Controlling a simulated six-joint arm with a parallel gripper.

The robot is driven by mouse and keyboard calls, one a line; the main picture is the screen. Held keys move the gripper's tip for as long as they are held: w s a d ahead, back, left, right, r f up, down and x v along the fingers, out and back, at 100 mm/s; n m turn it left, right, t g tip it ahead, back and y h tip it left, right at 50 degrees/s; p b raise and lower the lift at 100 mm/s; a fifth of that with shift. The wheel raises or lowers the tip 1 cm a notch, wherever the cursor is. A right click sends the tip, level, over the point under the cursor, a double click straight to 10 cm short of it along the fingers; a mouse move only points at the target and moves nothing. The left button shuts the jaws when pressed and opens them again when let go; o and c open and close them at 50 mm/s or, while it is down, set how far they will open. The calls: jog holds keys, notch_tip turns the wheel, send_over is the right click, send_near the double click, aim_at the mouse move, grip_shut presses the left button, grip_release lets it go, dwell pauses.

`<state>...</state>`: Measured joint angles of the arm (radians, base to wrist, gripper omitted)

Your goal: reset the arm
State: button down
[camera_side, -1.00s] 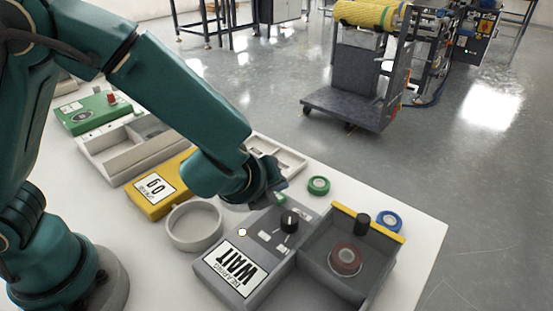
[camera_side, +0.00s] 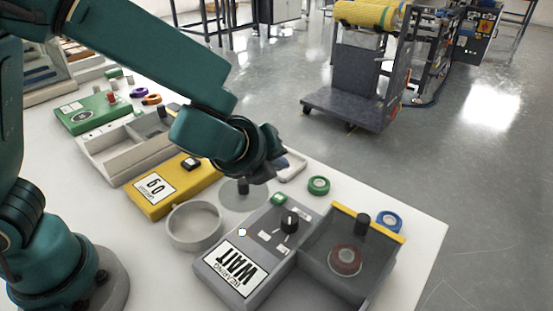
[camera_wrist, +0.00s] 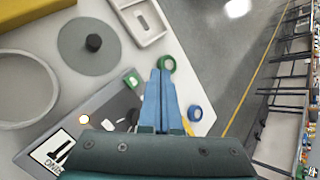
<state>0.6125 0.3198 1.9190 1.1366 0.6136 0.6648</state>
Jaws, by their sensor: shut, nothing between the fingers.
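My arm is teal. My gripper (camera_side: 268,170) hangs over the table behind the grey WAIT box (camera_side: 225,262) in the side view, apart from everything below it. In the wrist view my gripper (camera_wrist: 160,75) shows its two blue fingers pressed together with nothing between them. A grey disc with a black knob (camera_wrist: 80,62) lies to the left of the fingers in the wrist view. A green ring (camera_wrist: 167,63) shows close beside the fingertips in that view.
A blue ring (camera_side: 389,221) lies near the right edge. A trolley (camera_side: 345,115) stands on the floor beyond.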

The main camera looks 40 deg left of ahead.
dwell(0.3)
jog(key=shift+w+a+r, duration=0.1)
jog(key=shift+a, duration=0.1)
jog(key=s+a+r+n+y, duration=0.2)
jog(key=s+a+r+n, duration=0.55)
jog(key=a+n, duration=0.45)
jog(key=s+d+f+n+g+h, duration=0.2)
jog(key=s+d+n+g+h, duration=0.1)
jog(key=s+n, duration=0.7)
jog(key=d+n+h, duration=0.1)
jog(key=n, duration=0.1)
jog(key=shift+s+d+f+n, duration=0.2)
jog(key=shift+s+d+n, duration=0.05)
jog(key=shift+d+n, duration=0.05)
jog(key=c, duration=1.5)
grip_release()
jog(key=shift+c, duration=0.2)
